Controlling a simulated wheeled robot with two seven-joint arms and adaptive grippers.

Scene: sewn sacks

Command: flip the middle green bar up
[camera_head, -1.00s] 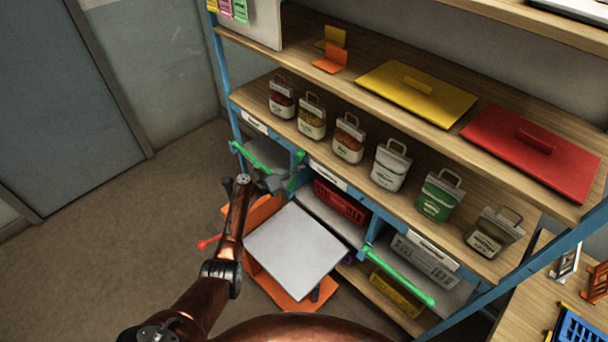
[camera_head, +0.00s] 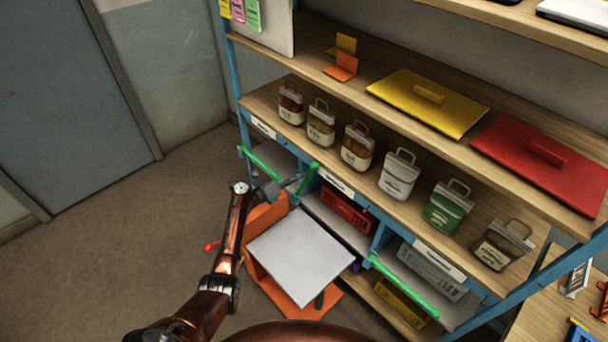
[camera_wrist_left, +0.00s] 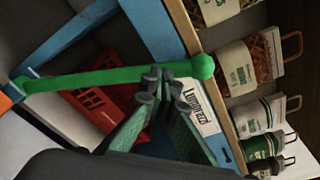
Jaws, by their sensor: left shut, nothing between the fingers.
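The middle green bar (camera_head: 307,179) shows in the head view as a short, steep piece at the post between the left and middle bays. In the left wrist view the bar (camera_wrist_left: 110,77) runs across the picture, with a round knob at its right end. My left gripper (camera_head: 287,187) is shut and empty, its tips right at the bar. In the left wrist view its fingertips (camera_wrist_left: 163,80) overlap the bar near the knob; I cannot tell whether they touch. My right gripper is not in view.
Other green bars cross the left bay (camera_head: 268,165) and right bay (camera_head: 404,287). A red crate (camera_head: 346,210) sits in the middle bay. An orange stand with a grey top (camera_head: 300,255) is in front.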

